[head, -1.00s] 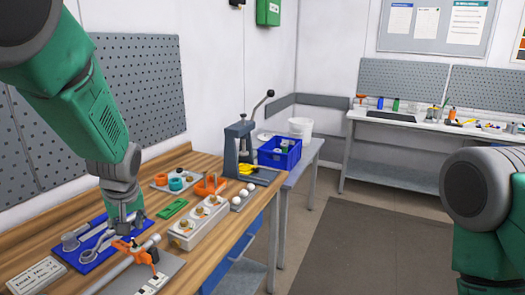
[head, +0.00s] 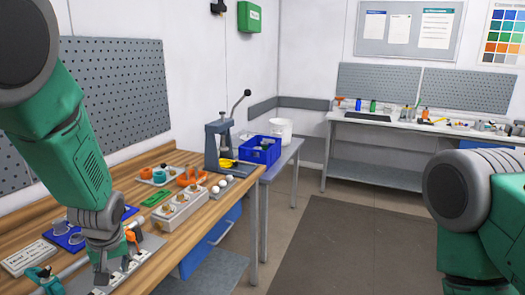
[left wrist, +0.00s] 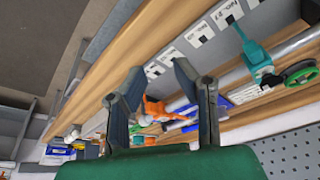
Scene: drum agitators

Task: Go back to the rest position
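My left gripper (head: 105,272) is low in the head view, over the front part of the wooden bench (head: 205,215). In the left wrist view its two dark fingers (left wrist: 157,75) are spread apart with nothing held between them. An orange clamp-like part (left wrist: 153,108) lies beyond the fingers on the bench; it shows beside the gripper in the head view (head: 130,236). A teal clamp-like part (head: 45,280) is left of the gripper. My right arm is at the right edge of the head view; its gripper is out of the picture.
A white block with round fittings (head: 180,209), a green piece (head: 157,197) and a blue tray (head: 75,238) lie on the bench. A lever press (head: 218,145) stands at its far end. A blue bin (head: 260,150) is beyond. Open floor (head: 335,240) lies right.

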